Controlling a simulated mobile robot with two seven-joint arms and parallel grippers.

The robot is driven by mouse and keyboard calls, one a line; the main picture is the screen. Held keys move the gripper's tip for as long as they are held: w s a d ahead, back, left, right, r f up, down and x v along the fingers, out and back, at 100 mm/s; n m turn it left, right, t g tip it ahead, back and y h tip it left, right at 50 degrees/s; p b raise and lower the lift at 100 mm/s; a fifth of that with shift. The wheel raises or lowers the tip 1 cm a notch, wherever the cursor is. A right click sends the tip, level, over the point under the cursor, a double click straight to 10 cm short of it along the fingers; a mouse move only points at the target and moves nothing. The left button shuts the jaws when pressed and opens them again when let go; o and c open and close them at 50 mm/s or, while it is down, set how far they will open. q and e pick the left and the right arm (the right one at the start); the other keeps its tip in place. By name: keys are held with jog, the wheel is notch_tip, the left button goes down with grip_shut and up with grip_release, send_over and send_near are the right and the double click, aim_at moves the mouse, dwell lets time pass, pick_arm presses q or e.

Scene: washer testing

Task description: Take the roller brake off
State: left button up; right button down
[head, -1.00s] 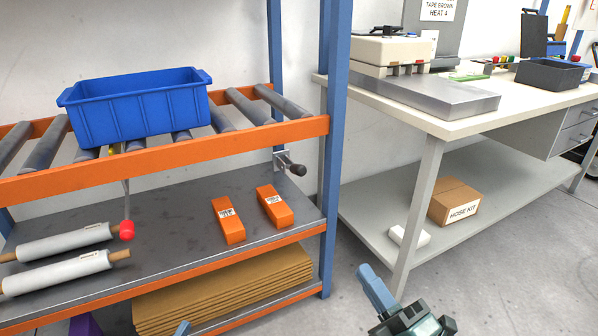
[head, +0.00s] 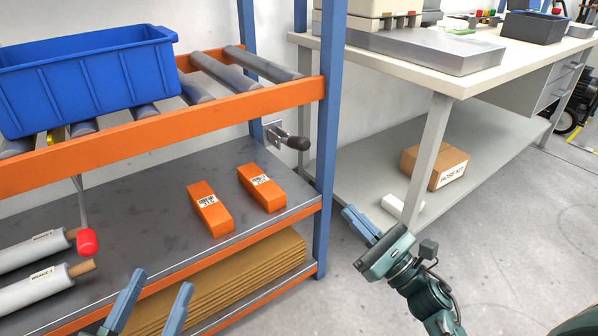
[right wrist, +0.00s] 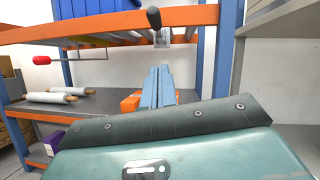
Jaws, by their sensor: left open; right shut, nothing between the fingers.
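A lever with a red knob (head: 87,242) hangs down below the orange front rail of the roller rack (head: 190,121). In the right wrist view the red knob (right wrist: 41,60) is at the left, on a thin bent rod. A dark-handled lever (head: 298,143) on a metal plate sticks out near the rack's right post; its dark end (right wrist: 154,17) also shows in the right wrist view. I cannot tell which lever is the roller brake. My left gripper (head: 152,296) is open and empty in front of the lower shelf. My right gripper (head: 361,223) is shut and empty, right of the rack post.
A blue bin (head: 90,82) sits on the rollers. Two orange boxes (head: 210,212) and white rolls (head: 40,284) lie on the shelf below. Cardboard sheets (head: 235,280) are stacked underneath. A workbench (head: 455,80) stands right, with a hose kit box (head: 436,167) on its lower shelf.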

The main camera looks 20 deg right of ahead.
pick_arm(q)
jog(key=shift+r, duration=0.1)
pick_arm(e)
jog(key=shift+f, duration=0.15)
send_near(293, 142)
jog(key=w+f, duration=0.4)
pick_arm(q)
jog(key=shift+r, duration=0.15)
pick_arm(e)
jog(key=shift+w+a+r, duration=0.2)
jog(key=shift+w+r, duration=0.05)
jog(key=shift+r, duration=0.45)
jog(key=shift+w+a+r, duration=0.2)
jog(key=shift+r, duration=0.5)
jog(key=shift+w+a+r, duration=0.2)
jog(key=shift+w+r, duration=0.05)
jog(key=shift+r, duration=0.45)
pick_arm(q)
jog(key=shift+r, duration=0.15)
pick_arm(e)
jog(key=shift+d+r, duration=0.1)
jog(key=shift+r, duration=0.05)
